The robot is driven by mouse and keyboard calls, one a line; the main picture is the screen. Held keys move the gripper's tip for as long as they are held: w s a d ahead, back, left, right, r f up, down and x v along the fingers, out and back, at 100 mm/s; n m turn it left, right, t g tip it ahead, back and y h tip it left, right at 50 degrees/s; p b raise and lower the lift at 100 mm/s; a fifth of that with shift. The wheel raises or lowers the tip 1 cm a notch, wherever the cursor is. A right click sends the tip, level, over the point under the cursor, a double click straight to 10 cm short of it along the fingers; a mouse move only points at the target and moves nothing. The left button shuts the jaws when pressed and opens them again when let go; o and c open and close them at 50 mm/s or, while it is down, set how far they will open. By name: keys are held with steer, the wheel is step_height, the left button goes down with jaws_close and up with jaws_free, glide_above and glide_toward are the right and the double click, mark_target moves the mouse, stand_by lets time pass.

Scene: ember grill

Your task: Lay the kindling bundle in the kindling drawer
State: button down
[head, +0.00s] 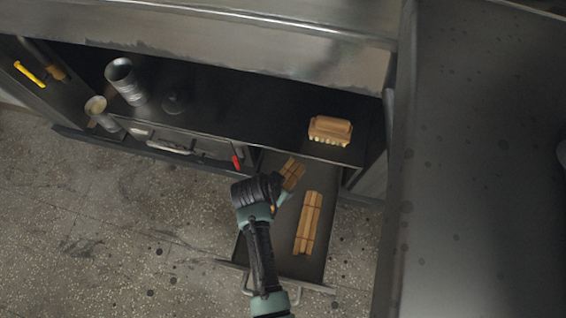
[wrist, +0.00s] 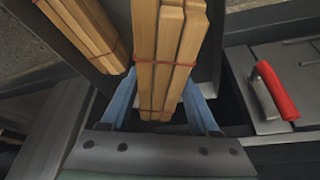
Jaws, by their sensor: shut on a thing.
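A kindling bundle (wrist: 168,50) of pale sticks tied with a red band is between my gripper's blue fingers in the wrist view. It also shows in the head view (head: 293,173), toward the back of the open drawer. My gripper (head: 283,190) is shut on this bundle, over the kindling drawer (head: 285,249). I cannot tell whether the bundle touches the drawer floor. A second bundle (head: 308,222) lies lengthwise in the drawer, to the right of my gripper. It shows at the upper left of the wrist view (wrist: 85,30).
A wooden brush (head: 330,129) sits on the shelf above the drawer. Metal cylinders (head: 125,80) stand at the left. A red handle (wrist: 276,90) is beside the drawer. The drawer's front handle (head: 245,284) sticks out over the speckled floor.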

steer(key=shift+w+d+f+b, duration=0.1)
steer(key=shift+d+f+b, duration=0.25)
steer(key=shift+f, duration=0.15)
steer(key=shift+w+d+f+b, duration=0.1)
steer(key=shift+d+f+b, duration=0.1)
steer(key=shift+f+b, duration=1.9)
steer(key=shift+f, duration=0.9)
steer(key=shift+f, duration=0.15)
steer(key=shift+c, duration=0.7)
jaws_free()
